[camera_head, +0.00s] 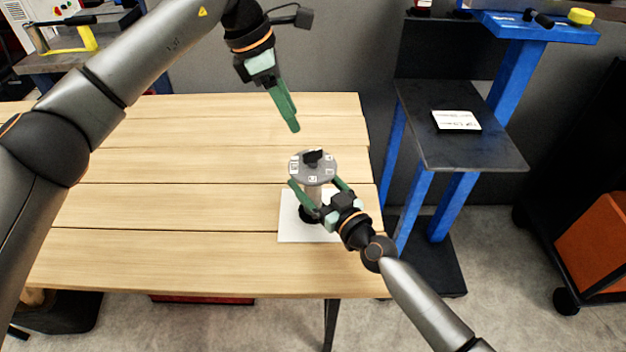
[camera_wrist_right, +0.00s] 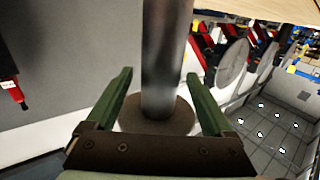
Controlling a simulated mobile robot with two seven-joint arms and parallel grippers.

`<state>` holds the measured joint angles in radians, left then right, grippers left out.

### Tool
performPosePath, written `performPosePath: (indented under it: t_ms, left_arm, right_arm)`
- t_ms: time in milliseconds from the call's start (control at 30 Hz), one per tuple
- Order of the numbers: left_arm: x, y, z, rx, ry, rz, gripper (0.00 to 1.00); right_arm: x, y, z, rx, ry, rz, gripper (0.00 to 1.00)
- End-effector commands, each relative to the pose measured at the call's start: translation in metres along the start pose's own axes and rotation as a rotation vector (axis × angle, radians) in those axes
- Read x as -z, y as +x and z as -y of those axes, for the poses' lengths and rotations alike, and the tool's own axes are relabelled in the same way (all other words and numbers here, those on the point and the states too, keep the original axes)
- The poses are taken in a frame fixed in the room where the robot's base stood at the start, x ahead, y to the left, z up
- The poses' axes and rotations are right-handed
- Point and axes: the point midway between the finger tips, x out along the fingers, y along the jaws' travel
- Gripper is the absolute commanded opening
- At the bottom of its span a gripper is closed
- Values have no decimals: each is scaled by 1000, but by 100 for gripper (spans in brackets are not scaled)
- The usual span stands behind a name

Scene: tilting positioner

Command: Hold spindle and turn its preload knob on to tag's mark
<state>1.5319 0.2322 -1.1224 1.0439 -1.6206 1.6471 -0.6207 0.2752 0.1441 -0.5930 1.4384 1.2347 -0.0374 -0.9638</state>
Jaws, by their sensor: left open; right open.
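The spindle (camera_head: 313,192) stands upright on a white plate (camera_head: 290,228) on the wooden table. Its grey round top disc (camera_head: 299,172) carries several small white labels and a black knob (camera_head: 313,157) in the middle. My right gripper (camera_head: 320,183) is open, with its green fingers on either side of the spindle column below the disc. In the right wrist view the metal column (camera_wrist_right: 163,60) stands between the open fingers, with gaps at both sides. My left gripper (camera_head: 293,128) is open above and behind the knob, pointing down, apart from it. A white tag (camera_head: 456,120) lies on the dark shelf; its writing is too small to read.
The wooden table (camera_head: 150,220) is clear to the left of the spindle. A blue-framed stand with a dark shelf (camera_head: 480,152) is beyond the table's right edge. A yellow clamp-like tool (camera_head: 84,38) sits on a bench at the back left.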

Motion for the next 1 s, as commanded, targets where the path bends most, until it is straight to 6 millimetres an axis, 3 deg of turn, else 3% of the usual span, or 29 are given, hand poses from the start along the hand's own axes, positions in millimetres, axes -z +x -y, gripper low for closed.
performPosePath:
  t_ms: [133,867,1000]
  left_arm:
    - [0,0,0,0,0,0,50]
    - [0,0,0,0,0,0,50]
    - [0,0,0,0,0,0,50]
  right_arm:
    - [0,0,0,0,0,0,85]
    - [0,0,0,0,-1,0,3]
    - [0,0,0,0,-1,1,0]
